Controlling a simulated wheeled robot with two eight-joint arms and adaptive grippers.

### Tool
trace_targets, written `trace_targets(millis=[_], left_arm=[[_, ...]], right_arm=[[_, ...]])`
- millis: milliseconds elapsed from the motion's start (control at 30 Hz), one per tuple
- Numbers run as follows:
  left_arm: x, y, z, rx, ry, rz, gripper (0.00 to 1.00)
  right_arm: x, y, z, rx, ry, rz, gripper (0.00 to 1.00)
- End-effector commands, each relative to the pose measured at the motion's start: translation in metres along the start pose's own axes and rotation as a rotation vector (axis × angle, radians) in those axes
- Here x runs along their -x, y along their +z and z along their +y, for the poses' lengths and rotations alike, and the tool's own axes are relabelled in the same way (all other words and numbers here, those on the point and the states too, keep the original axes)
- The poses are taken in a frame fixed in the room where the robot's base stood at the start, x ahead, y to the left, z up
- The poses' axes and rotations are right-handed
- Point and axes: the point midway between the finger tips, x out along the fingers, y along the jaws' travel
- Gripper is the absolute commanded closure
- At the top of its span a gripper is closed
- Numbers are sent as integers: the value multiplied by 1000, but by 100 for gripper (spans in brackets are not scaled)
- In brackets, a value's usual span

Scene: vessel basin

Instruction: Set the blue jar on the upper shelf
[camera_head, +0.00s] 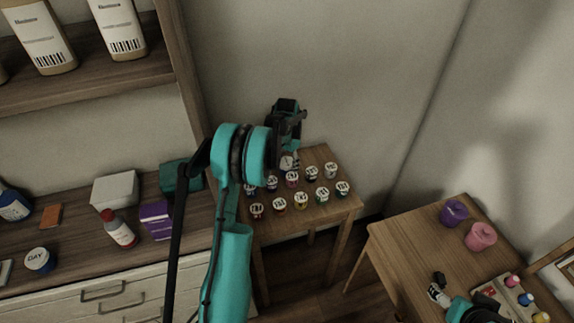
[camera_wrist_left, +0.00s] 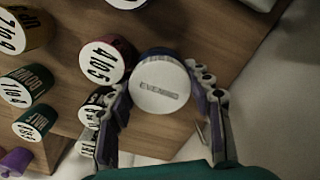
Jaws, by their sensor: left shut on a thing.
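My left gripper (camera_head: 288,150) reaches down over the small wooden table. In the left wrist view its fingers (camera_wrist_left: 160,105) are closed around a round jar (camera_wrist_left: 160,88) with a white lid marked EVENING. Only a thin dark bluish strip of that jar's side shows. A blue jar (camera_head: 40,261) with a lid marked DAY stands on the counter at left. The upper shelf (camera_head: 110,88) is at the top left and holds large labelled bottles (camera_head: 120,28). At the lower right a teal and dark part, likely my right gripper (camera_head: 438,287), shows small; its jaws are unclear.
Several lidded jars (camera_head: 301,201) crowd the small table near my left gripper. The counter (camera_head: 75,240) holds a white box (camera_head: 115,190), a purple box (camera_head: 156,219) and a red-capped bottle (camera_head: 119,228). Purple (camera_head: 454,213) and pink (camera_head: 480,237) cups stand on the right table.

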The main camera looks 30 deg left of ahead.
Motion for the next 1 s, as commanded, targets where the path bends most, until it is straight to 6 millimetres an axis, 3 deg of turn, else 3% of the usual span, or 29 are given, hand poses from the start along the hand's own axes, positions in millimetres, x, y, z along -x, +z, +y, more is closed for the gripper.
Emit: trace_targets(millis=[100,133,167,567,1000], left_arm=[[-4,0,0,0,0,0,80],[-4,0,0,0,0,0,44],[-4,0,0,0,0,0,41],[6,0,0,0,0,0,41],[96,0,0,0,0,0,41]], right_arm=[[-3,2,0,0,0,0,29],[-3,2,0,0,0,0,29],[-2,2,0,0,0,0,29],[2,-2,0,0,0,0,29],[20,-15,0,0,0,0,29]])
